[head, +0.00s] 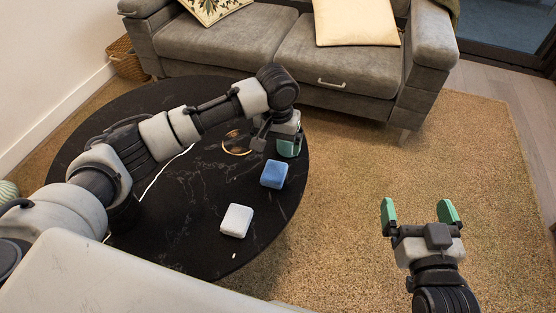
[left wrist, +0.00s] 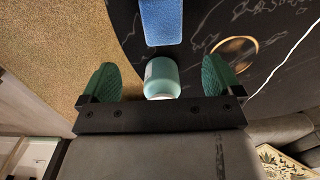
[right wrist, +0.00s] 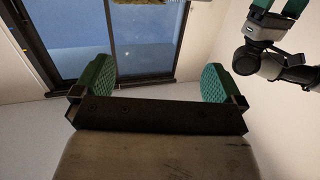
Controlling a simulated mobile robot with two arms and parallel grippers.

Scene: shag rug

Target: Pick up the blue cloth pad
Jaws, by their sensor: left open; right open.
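The blue cloth pad (head: 274,174) lies on the black round table near its right edge. It also shows at the top of the left wrist view (left wrist: 160,20), beyond the fingertips and not touched. My left gripper (head: 276,143) is open above the table, just behind the pad in the head view. A teal jar with a white end (left wrist: 161,78) appears between its spread fingers in the left wrist view. My right gripper (head: 419,208) is open and empty over the rug, right of the table. The pad is not in the right wrist view.
A white pad (head: 236,220) lies in front of the blue one on the table (head: 200,245). A gold ring-shaped item (head: 237,142) lies left of my left gripper. A grey sofa (head: 300,70) stands behind. The rug (head: 350,180) right of the table is clear.

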